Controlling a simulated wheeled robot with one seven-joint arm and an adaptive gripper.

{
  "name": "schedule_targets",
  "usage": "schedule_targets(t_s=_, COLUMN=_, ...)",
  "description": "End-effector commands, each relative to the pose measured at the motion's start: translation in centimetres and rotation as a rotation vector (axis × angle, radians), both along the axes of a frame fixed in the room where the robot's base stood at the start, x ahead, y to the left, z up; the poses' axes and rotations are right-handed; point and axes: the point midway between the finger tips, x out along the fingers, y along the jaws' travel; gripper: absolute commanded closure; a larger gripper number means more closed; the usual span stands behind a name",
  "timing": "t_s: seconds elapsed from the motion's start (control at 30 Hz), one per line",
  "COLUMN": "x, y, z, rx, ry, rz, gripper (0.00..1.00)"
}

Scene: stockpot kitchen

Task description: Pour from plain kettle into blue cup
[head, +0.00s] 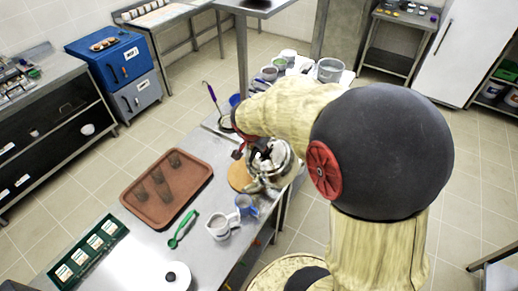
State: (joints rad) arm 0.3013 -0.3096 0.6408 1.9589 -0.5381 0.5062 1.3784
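A shiny silver kettle (284,163) stands at the right edge of the metal table, partly hidden by my arm. My gripper (262,158) is at the kettle's upper left side, over it or touching it. Its fingers are small and partly hidden, so I cannot tell whether they are closed on the kettle. A blue cup (246,205) stands on the table just below the kettle in the picture, close to a pale grey jug (219,226). A white lidded vessel (176,277) with a black knob is at the bottom edge, cut off by the frame.
A round wooden board (239,175) lies beside the kettle. A brown tray (136,191) with several dark cups is to the left. A green utensil (183,229) and a green board with cards (88,251) lie nearer. Bowls and pots stand at the table's far end.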

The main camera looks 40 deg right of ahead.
Motion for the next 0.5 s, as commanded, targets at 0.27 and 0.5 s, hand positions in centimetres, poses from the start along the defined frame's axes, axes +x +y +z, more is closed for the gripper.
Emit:
schedule_targets(t_s=0.27, x=0.16, y=0.31, z=0.09, rx=-0.025, ry=-0.014, rz=0.003, gripper=1.0)
schedule_targets(t_s=0.5, x=0.05, y=0.64, z=0.0, rx=-0.042, ry=-0.019, rz=0.002, gripper=1.0)
